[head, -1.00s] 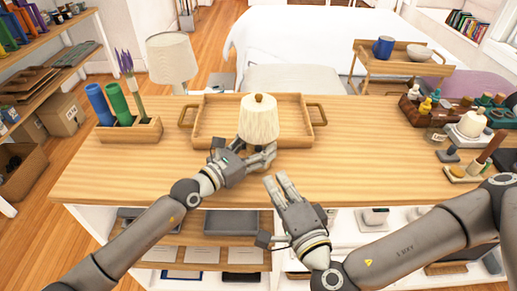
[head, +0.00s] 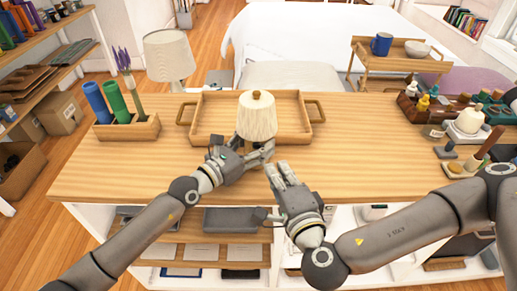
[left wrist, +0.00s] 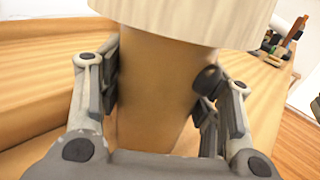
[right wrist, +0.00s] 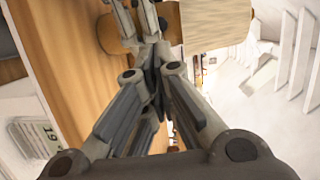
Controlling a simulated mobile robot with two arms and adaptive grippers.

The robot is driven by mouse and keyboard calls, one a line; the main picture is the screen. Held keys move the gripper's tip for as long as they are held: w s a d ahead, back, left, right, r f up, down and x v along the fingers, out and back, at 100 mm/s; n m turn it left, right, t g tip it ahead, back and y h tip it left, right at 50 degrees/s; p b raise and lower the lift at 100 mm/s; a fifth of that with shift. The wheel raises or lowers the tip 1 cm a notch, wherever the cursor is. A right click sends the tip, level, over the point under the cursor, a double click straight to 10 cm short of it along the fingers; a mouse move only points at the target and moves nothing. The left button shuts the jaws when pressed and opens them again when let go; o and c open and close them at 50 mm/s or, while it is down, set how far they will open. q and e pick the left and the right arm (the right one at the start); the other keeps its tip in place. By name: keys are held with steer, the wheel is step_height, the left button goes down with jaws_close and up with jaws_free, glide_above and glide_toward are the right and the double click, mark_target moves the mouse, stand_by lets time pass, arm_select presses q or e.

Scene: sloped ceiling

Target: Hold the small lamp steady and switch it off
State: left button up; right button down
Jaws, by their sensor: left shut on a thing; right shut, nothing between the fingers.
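The small lamp (head: 257,116) has a pale ribbed shade with a wooden knob on top and stands upright at the front of the wooden tray. My left gripper (head: 256,156) is shut on the lamp's body below the shade. The left wrist view shows the brown lamp body (left wrist: 158,85) between both fingers, under the shade (left wrist: 190,15). My right gripper (head: 279,174) is shut and empty, just in front of the lamp and to its right. In the right wrist view its fingers (right wrist: 155,70) meet, with the shade (right wrist: 215,22) beyond.
The wooden tray (head: 208,125) lies behind the lamp on the counter (head: 365,150). A holder with blue and green tubes (head: 130,130) stands at left, near a larger lamp (head: 169,55). Bottles and a caddy (head: 425,110) crowd the right end. The counter between is clear.

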mark_target(257, 146)
steer(key=w+r+m+g+h, duration=0.4)
steer(key=w+m+g+h, duration=0.1)
steer(key=m, duration=0.8)
steer(key=s+a+r+m+g+y, duration=0.1)
steer(key=s+a+r+m+g, duration=0.2)
steer(key=s+r+m+g, duration=0.3)
steer(key=shift+s+a+r+m, duration=0.15)
steer(key=shift+s+m, duration=0.35)
steer(key=shift+s, duration=0.4)
steer(key=w+f, duration=0.8)
steer(key=f, duration=0.1)
steer(key=shift+a, duration=0.45)
steer(key=shift+w, duration=0.1)
